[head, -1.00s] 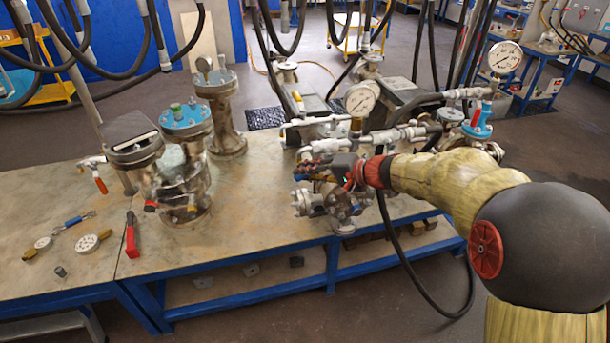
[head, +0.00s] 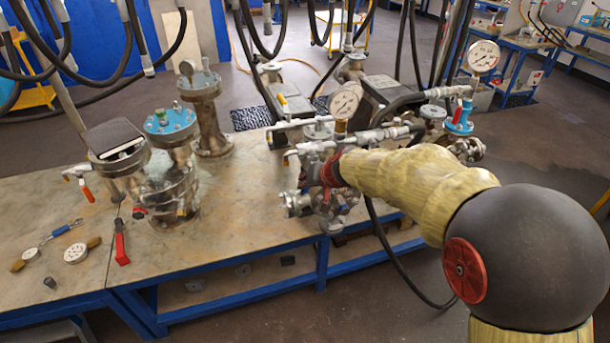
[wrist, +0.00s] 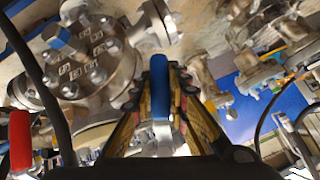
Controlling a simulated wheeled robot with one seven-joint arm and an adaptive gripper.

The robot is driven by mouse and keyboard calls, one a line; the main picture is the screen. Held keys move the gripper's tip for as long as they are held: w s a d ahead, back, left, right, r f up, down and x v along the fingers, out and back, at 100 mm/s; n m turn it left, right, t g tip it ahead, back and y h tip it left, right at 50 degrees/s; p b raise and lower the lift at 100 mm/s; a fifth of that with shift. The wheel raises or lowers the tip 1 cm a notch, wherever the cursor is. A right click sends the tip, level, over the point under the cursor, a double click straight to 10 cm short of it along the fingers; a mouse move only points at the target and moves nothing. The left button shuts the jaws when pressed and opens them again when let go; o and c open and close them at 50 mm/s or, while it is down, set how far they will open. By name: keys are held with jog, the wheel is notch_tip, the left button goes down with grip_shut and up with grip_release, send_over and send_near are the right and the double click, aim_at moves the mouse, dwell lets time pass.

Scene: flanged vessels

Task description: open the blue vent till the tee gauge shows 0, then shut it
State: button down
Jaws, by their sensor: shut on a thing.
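In the wrist view my gripper (wrist: 160,72) is shut on a blue vent handle (wrist: 159,95), which stands upright between the two fingers. In the head view the gripper is mostly hidden among the pipework at the bench's right end. One dial gauge (head: 344,101) stands on a brass fitting above the pipes there, just above my wrist. A second gauge (head: 483,57) stands further right, above a blue and red fitting (head: 460,118). I cannot tell which is the tee gauge. Both dials are too small to read.
A red handle (wrist: 20,138) and a bolted flange (wrist: 85,60) are close on the gripper's left. Flanged vessels (head: 170,125) stand left on the bench (head: 235,215). Loose gauges (head: 75,250) and a red-handled tool (head: 121,243) lie at the front left. Black hoses hang above.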

jog(key=shift+w+d+f+n+h+p, duration=0.15)
jog(key=shift+d+n+h+p, duration=0.7)
jog(key=shift+p, duration=5.25)
jog(key=shift+w+d+t+h+p, duration=0.15)
jog(key=shift+t+h+p, duration=0.15)
jog(key=shift+h+p, duration=0.2)
jog(key=shift+d+f+h+p, duration=0.2)
jog(key=shift+d+h+p, duration=0.05)
jog(key=shift+p, duration=1.35)
jog(key=c, duration=1.7)
grip_release()
jog(key=shift+r, duration=0.1)
jog(key=v, duration=1.2)
